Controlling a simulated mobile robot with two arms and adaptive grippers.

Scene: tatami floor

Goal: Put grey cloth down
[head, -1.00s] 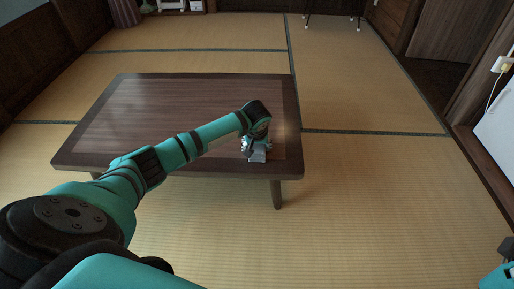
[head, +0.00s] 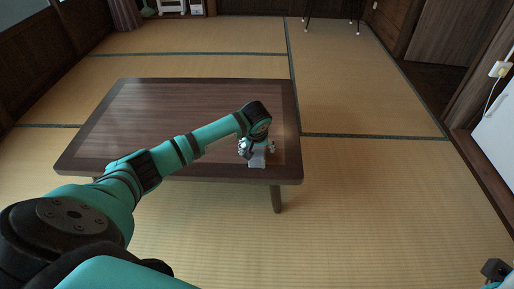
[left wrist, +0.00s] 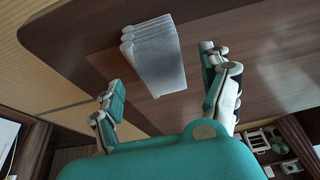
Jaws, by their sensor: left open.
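The grey cloth (head: 257,160) is a small folded bundle at the near right corner of the low table (head: 185,110). In the left wrist view the cloth (left wrist: 160,62) appears to lie on the wooden top, near its edge. My left gripper (head: 257,147) is over the cloth. In the left wrist view its fingers (left wrist: 162,72) are spread wide, one on each side of the cloth, with gaps between. Only a bit of what looks like my right arm shows at the lower right of the head view; its gripper cannot be made out.
The rest of the table top is bare. Tatami floor (head: 370,200) is open to the right and in front. A white cabinet (head: 497,120) and a plug with a cord stand at the right wall. Thin furniture legs show at the back.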

